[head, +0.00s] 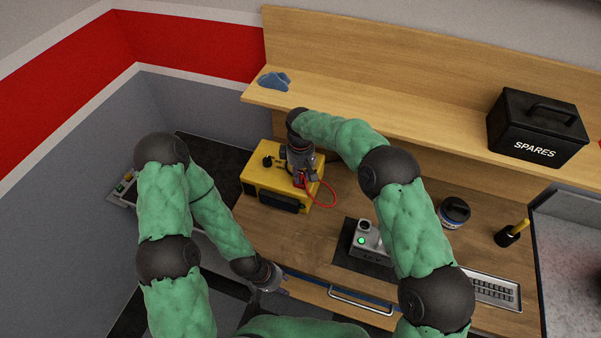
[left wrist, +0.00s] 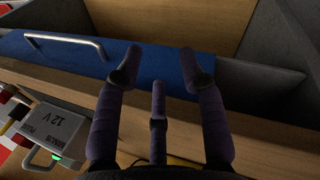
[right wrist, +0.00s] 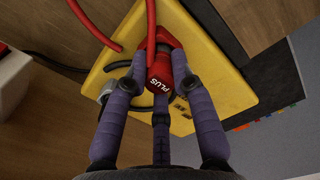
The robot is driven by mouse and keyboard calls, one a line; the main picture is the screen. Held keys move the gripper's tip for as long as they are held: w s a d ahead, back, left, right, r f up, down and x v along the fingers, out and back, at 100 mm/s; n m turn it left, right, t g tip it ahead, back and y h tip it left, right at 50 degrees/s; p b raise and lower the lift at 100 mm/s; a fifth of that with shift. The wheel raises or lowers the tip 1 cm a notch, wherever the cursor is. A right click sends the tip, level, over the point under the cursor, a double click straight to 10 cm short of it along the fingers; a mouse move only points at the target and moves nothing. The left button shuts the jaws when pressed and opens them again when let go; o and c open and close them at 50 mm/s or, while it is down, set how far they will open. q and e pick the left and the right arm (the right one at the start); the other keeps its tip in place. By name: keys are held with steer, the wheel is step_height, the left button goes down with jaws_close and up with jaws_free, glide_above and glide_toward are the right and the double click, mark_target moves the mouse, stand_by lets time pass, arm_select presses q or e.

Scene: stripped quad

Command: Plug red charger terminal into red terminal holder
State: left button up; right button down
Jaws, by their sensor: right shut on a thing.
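The red charger terminal (right wrist: 160,76), marked PLUS, sits between the fingers of my right gripper (right wrist: 160,66), which is shut on it. It also shows in the head view (head: 299,182), with its red cable curving to the right. It is over the yellow charger (head: 252,176); whether it touches the charger is unclear. I cannot pick out the red terminal holder for certain; the terminal and fingers cover part of the charger. My left gripper (left wrist: 160,66) is open and empty in front of the blue drawer front (left wrist: 150,62).
A grey 12 V box (left wrist: 52,128) with a green light is at lower left in the left wrist view. On the bench are a grey device (head: 367,254), a jar (head: 454,213) and a metal tray (head: 494,291). A black SPARES box (head: 537,128) and blue cloth (head: 274,80) lie on the shelf.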

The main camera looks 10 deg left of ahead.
mark_target(301, 173)
steer(key=shift+f, duration=0.25)
steer(key=c, duration=1)
jaws_free()
steer(key=shift+o, duration=0.2)
steer(key=shift+r, duration=0.1)
step_height(301, 173, up, 12)
